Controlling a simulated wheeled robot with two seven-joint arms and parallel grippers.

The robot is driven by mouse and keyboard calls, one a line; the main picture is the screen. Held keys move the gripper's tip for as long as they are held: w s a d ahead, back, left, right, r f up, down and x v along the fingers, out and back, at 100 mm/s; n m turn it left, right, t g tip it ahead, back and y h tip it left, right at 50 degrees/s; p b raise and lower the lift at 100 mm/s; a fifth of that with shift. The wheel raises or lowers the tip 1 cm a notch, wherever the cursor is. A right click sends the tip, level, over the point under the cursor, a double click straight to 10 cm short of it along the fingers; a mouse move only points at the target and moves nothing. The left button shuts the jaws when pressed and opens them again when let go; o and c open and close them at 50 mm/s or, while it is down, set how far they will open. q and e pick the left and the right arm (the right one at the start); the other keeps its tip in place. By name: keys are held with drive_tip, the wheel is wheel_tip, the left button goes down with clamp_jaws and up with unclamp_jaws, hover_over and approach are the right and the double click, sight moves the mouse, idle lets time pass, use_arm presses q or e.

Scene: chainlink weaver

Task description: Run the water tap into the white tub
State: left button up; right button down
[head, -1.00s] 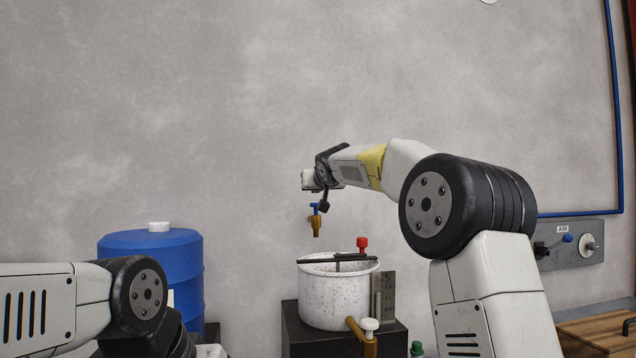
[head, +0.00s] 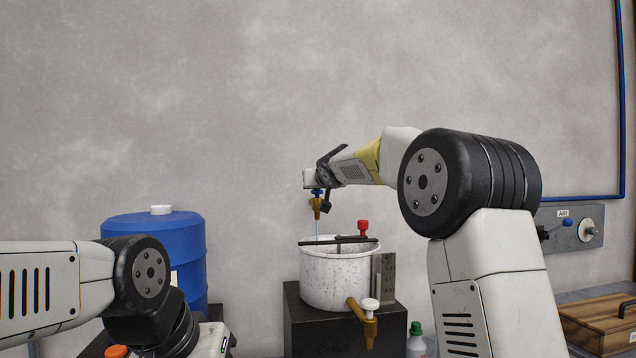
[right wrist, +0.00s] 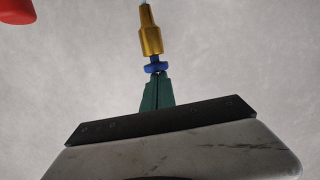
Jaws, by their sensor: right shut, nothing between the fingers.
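The brass water tap (head: 317,206) hangs above the white tub (head: 335,278), and a thin pale-blue stream (head: 317,228) runs from it down into the tub. My right gripper (head: 316,189) is at the top of the tap, shut with nothing between its fingers. In the right wrist view, its green fingertips (right wrist: 156,78) are together against the tap's blue handle (right wrist: 156,66), with the brass body (right wrist: 150,36) beyond. The tub's water level is hidden by its wall. My left arm comes in at the lower left; its gripper is not in view.
The tub stands on a black block (head: 320,330). A dark bar (head: 338,240) lies across its rim, a red knob (head: 363,229) rises behind, and a brass spigot (head: 368,322) projects in front. A blue drum (head: 153,255) stands left. A wooden box (head: 598,318) is far right.

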drive_tip(key=shift+f, duration=0.5)
idle(1.2)
drive_tip(key=shift+s, duration=0.1)
drive_tip(key=r+v, duration=0.1)
drive_tip(key=v, duration=0.7)
drive_tip(key=shift+w, duration=0.2)
idle(0.5)
drive_tip(key=s+d+f+m+g+h, duration=0.2)
drive_tip(key=s+d+f+g, duration=0.2)
drive_tip(key=s+d+f, duration=1)
drive_tip(key=s+f+g, duration=0.1)
drive_tip(key=s+f, duration=0.3)
drive_tip(key=s, duration=0.4)
drive_tip(key=s+a+f+g, duration=0.1)
drive_tip(key=s+f+g, duration=0.1)
drive_tip(key=s+f, duration=0.3)
drive_tip(key=s+f+g+y, duration=0.1)
drive_tip(key=s+f, duration=0.4)
drive_tip(key=s, duration=0.7)
drive_tip(key=shift+s+g, duration=0.3)
drive_tip(key=shift+g, duration=0.4)
